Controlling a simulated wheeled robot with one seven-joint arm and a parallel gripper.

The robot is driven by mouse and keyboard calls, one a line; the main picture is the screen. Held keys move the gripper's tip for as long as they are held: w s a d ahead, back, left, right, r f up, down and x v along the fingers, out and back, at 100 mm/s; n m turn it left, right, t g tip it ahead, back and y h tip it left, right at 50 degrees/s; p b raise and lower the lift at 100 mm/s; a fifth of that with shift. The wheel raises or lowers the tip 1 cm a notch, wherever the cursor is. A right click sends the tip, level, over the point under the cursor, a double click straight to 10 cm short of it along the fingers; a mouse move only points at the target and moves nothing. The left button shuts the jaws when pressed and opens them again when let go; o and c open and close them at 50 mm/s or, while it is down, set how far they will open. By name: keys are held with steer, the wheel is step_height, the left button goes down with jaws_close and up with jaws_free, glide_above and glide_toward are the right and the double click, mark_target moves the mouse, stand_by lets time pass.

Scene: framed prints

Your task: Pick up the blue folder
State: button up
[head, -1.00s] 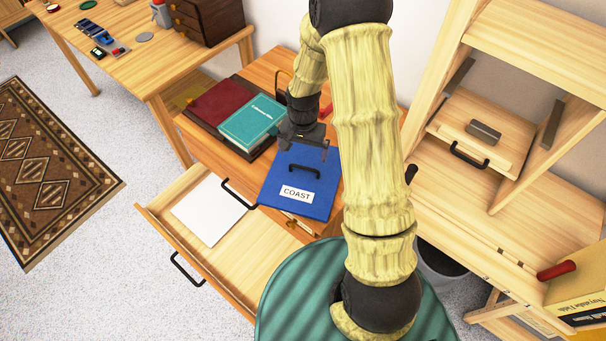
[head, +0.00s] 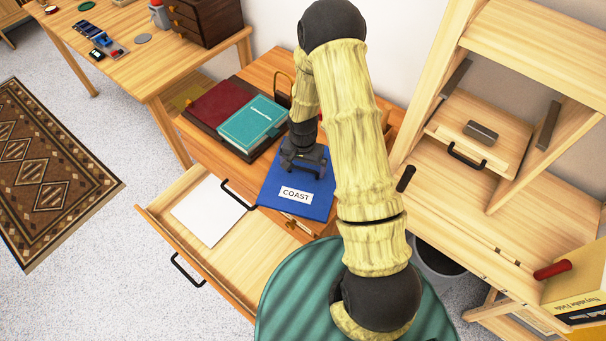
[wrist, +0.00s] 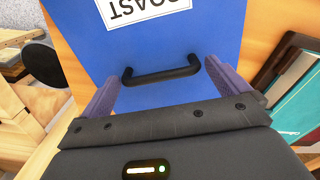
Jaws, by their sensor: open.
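The blue folder (head: 318,201) lies flat on the wooden cabinet top, with a white label reading COAST. In the wrist view the folder (wrist: 190,45) carries a black bar handle (wrist: 160,74). My gripper (wrist: 160,88) is open, its two purple fingers standing at either end of the handle with the handle between them. In the head view my gripper (head: 302,165) is over the upper part of the folder and hides its handle. I cannot tell whether the fingers touch the handle or the folder.
A teal book (head: 250,122) and a dark red book (head: 219,102) lie on a brown tray left of the folder. An open drawer (head: 232,247) holding a white sheet (head: 208,212) juts out in front. A wooden shelf unit (head: 520,190) stands at right.

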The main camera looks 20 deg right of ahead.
steer(key=shift+f, duration=0.75)
steer(key=c, duration=1.1)
steer(key=shift+r+b, duration=0.3)
steer(key=shift+r, duration=4.8)
